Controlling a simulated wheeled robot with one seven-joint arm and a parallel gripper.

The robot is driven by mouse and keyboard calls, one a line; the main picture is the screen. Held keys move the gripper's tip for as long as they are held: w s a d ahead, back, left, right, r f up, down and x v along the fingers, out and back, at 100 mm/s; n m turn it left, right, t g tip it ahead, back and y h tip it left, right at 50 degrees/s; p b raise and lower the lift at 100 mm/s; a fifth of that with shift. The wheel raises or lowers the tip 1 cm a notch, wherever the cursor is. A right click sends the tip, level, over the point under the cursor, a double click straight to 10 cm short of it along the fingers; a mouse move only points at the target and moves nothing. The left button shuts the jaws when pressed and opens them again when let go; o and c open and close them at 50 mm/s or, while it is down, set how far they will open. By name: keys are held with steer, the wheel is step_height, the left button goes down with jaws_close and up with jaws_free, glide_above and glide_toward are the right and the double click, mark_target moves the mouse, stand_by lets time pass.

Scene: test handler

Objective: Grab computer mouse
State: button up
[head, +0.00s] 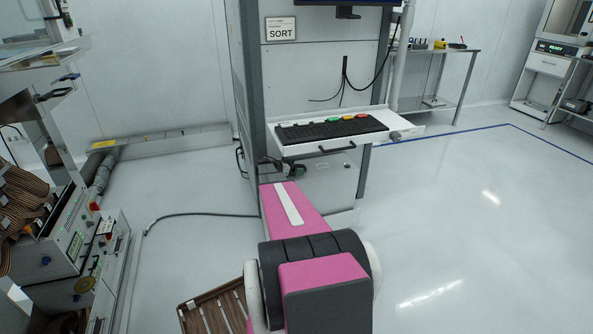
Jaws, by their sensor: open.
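A small grey object that looks like the computer mouse (396,135) lies at the right end of a white pull-out shelf (345,142), right of a black keyboard (330,129). It is too small to make out in detail. My pink arm reaches forward from the bottom of the head view. My gripper (281,166) is at its far end, low in front of the shelf's left part, left of and lower in the picture than the mouse. It is open, and I see nothing held. Its fingertips are small and partly hidden by the arm.
The shelf juts from a grey cabinet marked SORT (281,29), with a handle (337,149) on its front. Coloured items sit behind the keyboard. Equipment (75,235) crowds the left, with a brown tray (215,312) near my arm. A cable (190,215) crosses the floor. The right floor is open.

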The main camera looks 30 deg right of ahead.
steer(key=c, duration=1.1)
steer(key=shift+r, duration=0.15)
